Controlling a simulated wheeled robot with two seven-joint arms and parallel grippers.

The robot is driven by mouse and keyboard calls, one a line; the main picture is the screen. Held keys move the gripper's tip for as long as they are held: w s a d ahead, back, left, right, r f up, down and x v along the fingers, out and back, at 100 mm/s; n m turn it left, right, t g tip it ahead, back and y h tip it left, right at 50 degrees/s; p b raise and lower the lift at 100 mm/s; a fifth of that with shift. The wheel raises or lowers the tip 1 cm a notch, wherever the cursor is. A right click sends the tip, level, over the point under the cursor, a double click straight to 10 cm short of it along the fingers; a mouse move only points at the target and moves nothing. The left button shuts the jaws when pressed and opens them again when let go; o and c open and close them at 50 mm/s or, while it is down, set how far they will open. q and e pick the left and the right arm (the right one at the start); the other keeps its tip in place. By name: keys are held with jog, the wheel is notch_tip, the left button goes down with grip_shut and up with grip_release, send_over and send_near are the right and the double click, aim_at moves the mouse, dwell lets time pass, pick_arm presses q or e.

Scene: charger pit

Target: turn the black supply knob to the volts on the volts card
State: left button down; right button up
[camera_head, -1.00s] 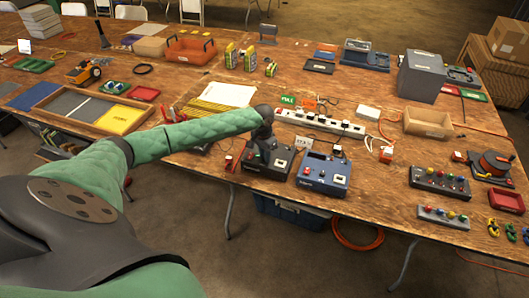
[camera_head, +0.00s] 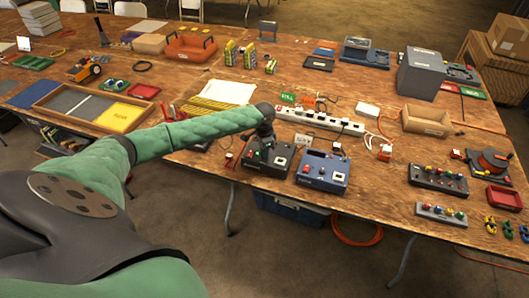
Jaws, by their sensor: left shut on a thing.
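The black supply (camera_head: 277,172) sits near the table's front edge, left of the blue supply (camera_head: 322,172). My left gripper (camera_head: 267,146) reaches down onto the left part of the black supply's top and is shut on its knob. The knob itself is hidden by the gripper, so its pointer cannot be seen. A small green light shows on the black supply beside the gripper. The white volts card (camera_head: 303,140) stands behind the two supplies; its writing is too small to read surely. My right gripper is out of view.
A white power strip (camera_head: 320,121) with plugs lies behind the supplies. A box with coloured knobs (camera_head: 438,179) stands to the right. Bare table lies between the blue supply and the knob box.

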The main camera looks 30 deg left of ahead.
pick_arm(q)
jog(key=c, duration=1.3)
grip_release()
jog(key=shift+o, duration=0.2)
jog(key=shift+r, duration=0.2)
jog(key=r+b, duration=0.1)
jog(key=r, duration=0.1)
jog(key=r+b, duration=0.1)
jog(key=r, duration=0.2)
jog(key=shift+w+a+r+b, duration=0.15)
jog(key=shift+w+r+b, duration=0.05)
jog(key=shift+r+b, duration=0.1)
jog(key=shift+r, duration=0.9)
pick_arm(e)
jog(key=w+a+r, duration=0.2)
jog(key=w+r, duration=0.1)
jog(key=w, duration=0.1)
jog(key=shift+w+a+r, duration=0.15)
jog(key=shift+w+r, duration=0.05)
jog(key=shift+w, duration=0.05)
